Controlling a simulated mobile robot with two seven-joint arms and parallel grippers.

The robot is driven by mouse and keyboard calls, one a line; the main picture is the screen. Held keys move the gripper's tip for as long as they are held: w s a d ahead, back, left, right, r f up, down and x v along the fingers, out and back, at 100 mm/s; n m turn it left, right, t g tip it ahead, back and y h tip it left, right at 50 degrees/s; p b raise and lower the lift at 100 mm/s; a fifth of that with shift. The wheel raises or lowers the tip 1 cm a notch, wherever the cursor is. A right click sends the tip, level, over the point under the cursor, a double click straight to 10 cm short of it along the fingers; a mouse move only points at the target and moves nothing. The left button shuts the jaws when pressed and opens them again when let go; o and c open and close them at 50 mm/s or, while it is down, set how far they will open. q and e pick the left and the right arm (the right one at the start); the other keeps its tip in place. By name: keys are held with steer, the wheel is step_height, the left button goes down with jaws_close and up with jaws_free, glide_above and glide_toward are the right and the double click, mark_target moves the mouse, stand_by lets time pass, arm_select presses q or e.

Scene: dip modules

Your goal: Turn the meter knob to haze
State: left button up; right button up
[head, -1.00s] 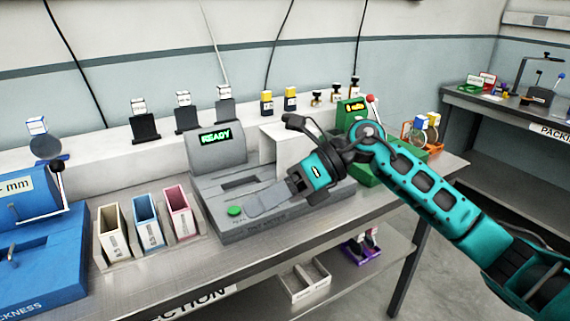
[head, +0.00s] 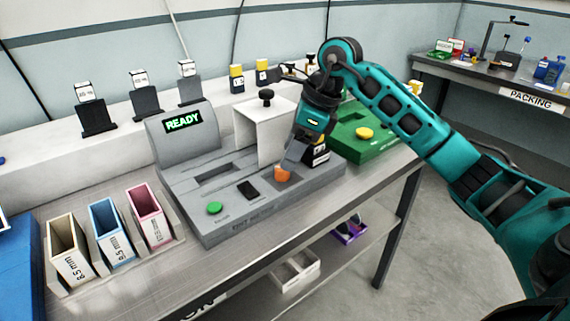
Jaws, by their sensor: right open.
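The grey meter (head: 218,222) stands on the bench with a lit READY display (head: 184,122). On its front deck are a green button (head: 214,208), a dark rectangular part (head: 248,190) and an orange knob (head: 282,174). My right gripper (head: 290,164) points down at the orange knob from above, with its grey fingertip right at the knob's upper edge. It is open; I cannot tell whether it touches the knob or whether the knob sits between the fingers. The knob's markings are too small to read. My left gripper is out of view.
A white box-like cover (head: 262,130) with a black top knob stands behind the deck. A green device (head: 362,138) with a yellow knob is to the right. Cream, blue and pink slotted holders (head: 150,216) stand left. A packing bench (head: 480,85) is beyond.

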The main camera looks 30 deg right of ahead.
mark_target(282, 172)
steer(key=shift+x, duration=1.95)
steer(key=shift+c, duration=0.4)
steer(key=c, duration=0.9)
steer(key=shift+c, duration=0.2)
